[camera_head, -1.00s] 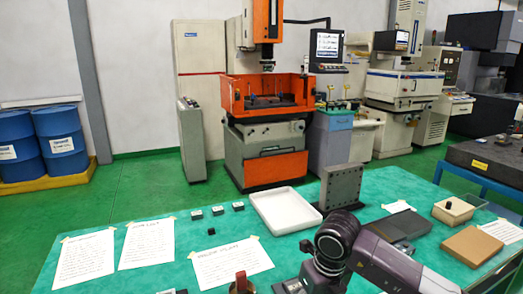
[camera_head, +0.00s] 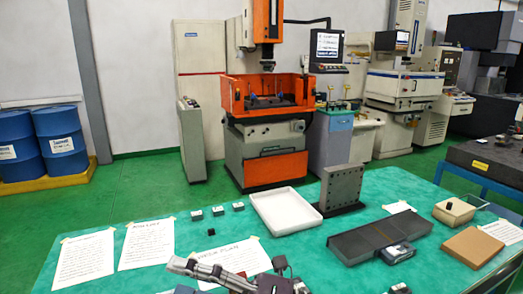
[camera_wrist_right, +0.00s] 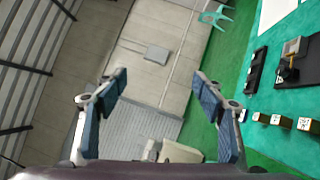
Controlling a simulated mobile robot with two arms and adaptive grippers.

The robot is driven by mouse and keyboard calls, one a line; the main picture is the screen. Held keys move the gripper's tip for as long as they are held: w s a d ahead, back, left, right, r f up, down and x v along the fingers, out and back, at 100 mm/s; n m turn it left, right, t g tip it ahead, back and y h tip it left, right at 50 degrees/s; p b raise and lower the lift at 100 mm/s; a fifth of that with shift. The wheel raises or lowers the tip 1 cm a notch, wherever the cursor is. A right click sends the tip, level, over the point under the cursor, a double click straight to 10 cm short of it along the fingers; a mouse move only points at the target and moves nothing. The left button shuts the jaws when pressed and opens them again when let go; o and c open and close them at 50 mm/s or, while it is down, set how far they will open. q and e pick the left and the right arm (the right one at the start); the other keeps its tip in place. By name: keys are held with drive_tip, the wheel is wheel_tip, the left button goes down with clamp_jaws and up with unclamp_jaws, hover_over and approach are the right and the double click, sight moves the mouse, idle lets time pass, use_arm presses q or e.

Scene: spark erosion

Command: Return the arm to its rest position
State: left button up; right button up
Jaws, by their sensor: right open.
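My right gripper (camera_head: 190,268) shows low in the head view, at the near edge of the green table, over the lower part of a written sheet. In the right wrist view, its two blue-padded fingers (camera_wrist_right: 162,100) stand wide apart with nothing between them. Below the fingers lie a grey floor panel and green floor. My left gripper is not in view. The rest of my right arm is mostly outside the head view.
The green table (camera_head: 150,275) holds a white tray (camera_head: 262,212), an upright dark steel block (camera_head: 341,187), a long dark block (camera_head: 362,240), a brown box (camera_head: 472,247) and a small bin (camera_head: 455,218). Written sheets (camera_head: 88,262) lie at left. Several small blocks sit near the tray.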

drive_tip(key=w+d+r+m+t+h, duration=0.2)
drive_tip(key=w+d+m+t+h, duration=0.25)
drive_tip(key=d+m+t, duration=0.45)
drive_tip(key=w+d+r+m+t+h, duration=0.25)
drive_tip(key=w+d+m+t, duration=0.3)
drive_tip(key=m+t, duration=0.4)
drive_tip(key=s+d+f+m+g+h, duration=0.2)
drive_tip(key=d+f+m+g+h, duration=0.4)
drive_tip(key=d+f+m+h, duration=1.1)
drive_tip(key=s+d+f+n+g+y, duration=0.1)
drive_tip(key=s+d+f+g+y, duration=0.15)
drive_tip(key=s+f+g, duration=0.7)
drive_tip(key=s+f+g+y, duration=0.2)
drive_tip(key=s+f, duration=1.1)
drive_tip(key=s, duration=0.2)
wheel_tip(320, 180, down, 26)
drive_tip(key=s+g, duration=0.2)
drive_tip(key=s, duration=0.1)
drive_tip(key=s+d+f+g, duration=0.1)
drive_tip(key=s+d+f, duration=0.1)
drive_tip(key=s+f, duration=1.4)
drive_tip(key=shift+s+d+f, duration=0.15)
drive_tip(key=shift+s+f, duration=0.05)
drive_tip(key=shift+s, duration=0.35)
